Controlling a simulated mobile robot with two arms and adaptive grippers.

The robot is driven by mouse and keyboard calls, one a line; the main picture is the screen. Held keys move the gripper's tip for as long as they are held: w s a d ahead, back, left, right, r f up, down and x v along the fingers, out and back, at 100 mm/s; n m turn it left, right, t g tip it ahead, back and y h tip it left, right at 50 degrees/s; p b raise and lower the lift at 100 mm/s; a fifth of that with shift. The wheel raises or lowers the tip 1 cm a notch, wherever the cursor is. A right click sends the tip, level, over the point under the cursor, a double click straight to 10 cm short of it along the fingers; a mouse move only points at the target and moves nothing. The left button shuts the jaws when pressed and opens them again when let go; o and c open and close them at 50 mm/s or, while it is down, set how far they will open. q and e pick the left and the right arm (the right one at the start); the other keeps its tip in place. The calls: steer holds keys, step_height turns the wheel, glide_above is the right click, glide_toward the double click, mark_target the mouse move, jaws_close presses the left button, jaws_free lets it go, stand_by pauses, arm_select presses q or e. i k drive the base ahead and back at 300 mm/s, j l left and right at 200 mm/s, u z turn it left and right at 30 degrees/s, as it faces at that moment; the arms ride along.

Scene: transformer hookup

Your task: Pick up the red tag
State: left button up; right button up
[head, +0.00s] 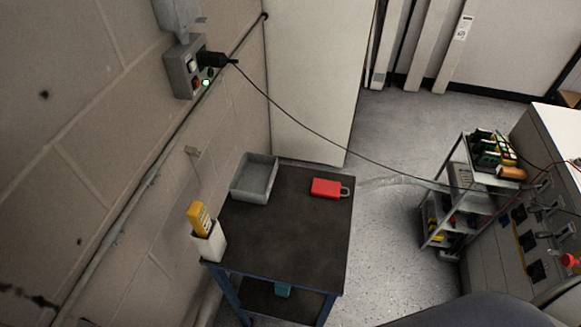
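A red tag-like block (325,188) with a grey loop at its right end, looking much like a padlock, lies flat on the dark top of a small blue-framed cart (285,235). It is near the cart's far right corner. Nothing touches or covers it. Neither of my grippers shows in the head view.
A grey open bin (254,178) sits at the cart's far left, and a white holder with a yellow device (200,218) is at its left edge. A black cable (300,127) runs from the wall socket box (188,68) toward a shelf rack (465,190). The cart top's middle is clear.

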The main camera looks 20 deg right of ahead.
mark_target(324, 188)
steer(key=z, duration=0.8)
